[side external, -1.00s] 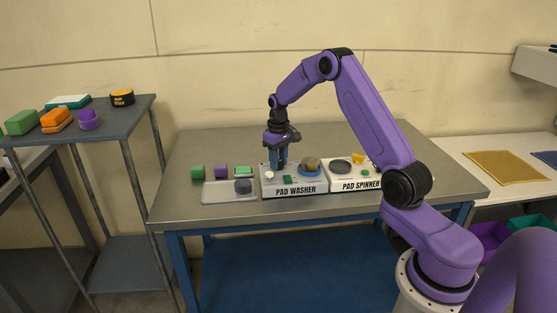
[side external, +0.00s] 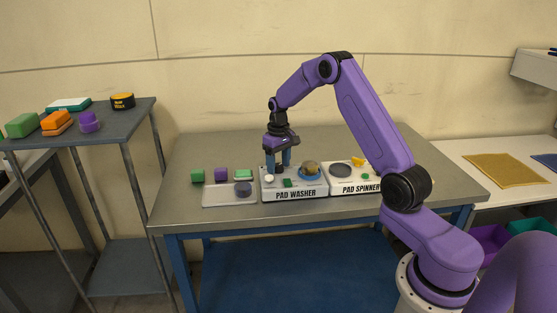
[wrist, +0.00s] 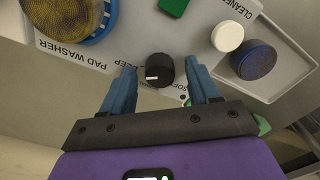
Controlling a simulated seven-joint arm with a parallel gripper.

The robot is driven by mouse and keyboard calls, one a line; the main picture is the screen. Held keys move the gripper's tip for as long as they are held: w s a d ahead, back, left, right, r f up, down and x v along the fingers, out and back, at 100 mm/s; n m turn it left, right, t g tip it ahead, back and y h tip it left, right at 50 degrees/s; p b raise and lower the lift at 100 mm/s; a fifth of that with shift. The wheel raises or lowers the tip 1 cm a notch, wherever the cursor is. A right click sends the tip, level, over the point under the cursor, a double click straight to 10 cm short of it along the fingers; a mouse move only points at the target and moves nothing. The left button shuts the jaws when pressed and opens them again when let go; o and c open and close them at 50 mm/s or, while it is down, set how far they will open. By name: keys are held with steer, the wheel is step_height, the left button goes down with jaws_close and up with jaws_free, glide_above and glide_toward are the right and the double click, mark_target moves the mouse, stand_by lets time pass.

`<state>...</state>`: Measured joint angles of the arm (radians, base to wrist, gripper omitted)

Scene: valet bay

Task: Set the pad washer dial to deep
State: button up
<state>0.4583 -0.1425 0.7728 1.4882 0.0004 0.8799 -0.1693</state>
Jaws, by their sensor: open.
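The pad washer (side external: 318,192) is a white box with a black-lettered front on the table, below my gripper. Its dial, a black knob (wrist: 160,67) with a short white mark, shows in the wrist view beside partly covered lettering, including "DEEP" and "SOFT". The mark lies on the lower left of the knob; which setting it points to is hard to tell. My gripper (wrist: 162,86) is open, its blue fingers on either side of the knob, with gaps visible. In the side view my gripper (side external: 279,171) is low over the washer, where the dial is hidden.
The washer carries a white button (wrist: 227,37), a green piece (side external: 288,183) and a round pad in a blue ring (side external: 310,169). A tray with a dark round pad (side external: 243,189) adjoins it at left, the pad spinner (side external: 342,188) at right. Small blocks stand behind the tray.

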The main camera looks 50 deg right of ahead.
mark_target(278, 165)
step_height(278, 165, up, 18)
steer(key=shift+f, duration=0.25)
stand_by(0.3)
steer(key=shift+a, duration=0.1)
steer(key=s+a+n, duration=0.3)
steer(key=s+a, duration=0.4)
steer(key=a, duration=0.5)
steer(key=s+a+n, duration=0.4)
steer(key=s+a, duration=0.2)
steer(key=a, duration=0.5)
steer(key=s+a+f+n, duration=0.1)
steer(key=s+f+n, duration=0.2)
steer(key=s, duration=0.9)
steer(key=s+a+f+n, duration=0.1)
steer(key=s+f+n, duration=0.2)
steer(key=s, duration=1)
steer(key=shift+f+n, duration=0.25)
steer(key=shift+n, duration=0.35)
